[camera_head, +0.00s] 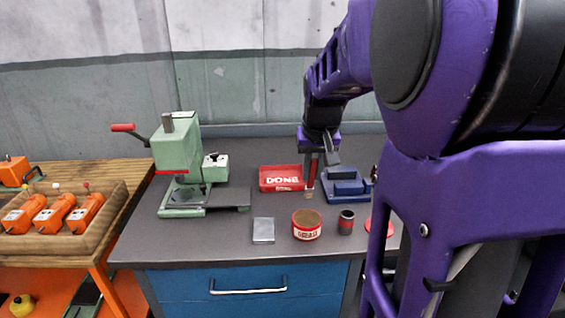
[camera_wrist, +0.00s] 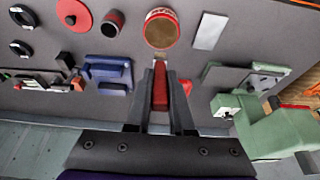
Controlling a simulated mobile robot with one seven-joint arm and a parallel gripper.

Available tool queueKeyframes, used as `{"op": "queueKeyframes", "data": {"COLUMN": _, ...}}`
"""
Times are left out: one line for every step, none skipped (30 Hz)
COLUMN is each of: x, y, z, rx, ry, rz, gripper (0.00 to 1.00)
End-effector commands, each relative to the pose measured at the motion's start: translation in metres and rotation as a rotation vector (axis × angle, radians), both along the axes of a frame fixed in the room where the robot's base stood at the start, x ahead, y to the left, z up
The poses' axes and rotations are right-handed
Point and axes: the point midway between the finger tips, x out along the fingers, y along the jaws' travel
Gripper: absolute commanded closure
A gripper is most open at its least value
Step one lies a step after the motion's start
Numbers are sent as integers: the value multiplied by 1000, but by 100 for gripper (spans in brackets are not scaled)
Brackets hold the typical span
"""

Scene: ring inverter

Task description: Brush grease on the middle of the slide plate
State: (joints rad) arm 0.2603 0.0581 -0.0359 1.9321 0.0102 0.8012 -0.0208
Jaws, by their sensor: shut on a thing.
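My gripper (camera_head: 318,153) is shut on a red-handled brush (camera_head: 311,172), which hangs bristles down over the bench. The brush also shows between the fingers in the wrist view (camera_wrist: 160,88). The open grease tin (camera_head: 307,225), red and white with brown grease, stands nearer the front edge, apart from the brush; it also shows in the wrist view (camera_wrist: 161,30). A flat silver plate (camera_head: 264,231), which looks like the slide plate, lies left of the tin and shows bare in the wrist view (camera_wrist: 209,31). I cannot tell whether the bristles carry grease.
A red DONE tray (camera_head: 281,178) and a blue fixture (camera_head: 346,187) flank the brush. A small dark-red can (camera_head: 346,222) stands right of the tin. A wooden tray (camera_head: 70,240) holds orange units.

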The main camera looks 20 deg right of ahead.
Motion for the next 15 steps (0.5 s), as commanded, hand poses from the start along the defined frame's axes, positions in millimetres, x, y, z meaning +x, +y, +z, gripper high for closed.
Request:
{"op": "queueKeyframes", "data": {"x": 0, "y": 0, "z": -7, "rx": 0, "ry": 1, "rz": 0, "gripper": 100}}
{"op": "queueKeyframes", "data": {"x": 0, "y": 0, "z": -9, "rx": 0, "ry": 1, "rz": 0, "gripper": 100}}
{"op": "queueKeyframes", "data": {"x": 0, "y": 0, "z": -13, "rx": 0, "ry": 1, "rz": 0, "gripper": 100}}
{"op": "queueKeyframes", "data": {"x": 0, "y": 0, "z": -16, "rx": 0, "ry": 1, "rz": 0, "gripper": 100}}
{"op": "queueKeyframes", "data": {"x": 0, "y": 0, "z": -19, "rx": 0, "ry": 1, "rz": 0, "gripper": 100}}
{"op": "queueKeyframes", "data": {"x": 0, "y": 0, "z": -23, "rx": 0, "ry": 1, "rz": 0, "gripper": 100}}
{"op": "queueKeyframes", "data": {"x": 0, "y": 0, "z": -27, "rx": 0, "ry": 1, "rz": 1, "gripper": 100}}
{"op": "queueKeyframes", "data": {"x": 0, "y": 0, "z": -30, "rx": 0, "ry": 1, "rz": 1, "gripper": 100}}
{"op": "queueKeyframes", "data": {"x": 0, "y": 0, "z": -34, "rx": 0, "ry": 0, "rz": 1, "gripper": 100}}
{"op": "queueKeyframes", "data": {"x": 0, "y": 0, "z": -38, "rx": 0, "ry": 0, "rz": 1, "gripper": 100}}
{"op": "queueKeyframes", "data": {"x": 0, "y": 0, "z": -41, "rx": 0, "ry": 0, "rz": 1, "gripper": 100}}
{"op": "queueKeyframes", "data": {"x": 0, "y": 0, "z": -44, "rx": 0, "ry": 0, "rz": 1, "gripper": 100}}
{"op": "queueKeyframes", "data": {"x": 0, "y": 0, "z": -47, "rx": 0, "ry": 0, "rz": 1, "gripper": 100}}
{"op": "queueKeyframes", "data": {"x": 0, "y": 0, "z": -49, "rx": 0, "ry": 0, "rz": 1, "gripper": 100}}
{"op": "queueKeyframes", "data": {"x": 0, "y": 0, "z": -52, "rx": 0, "ry": 0, "rz": 1, "gripper": 100}}
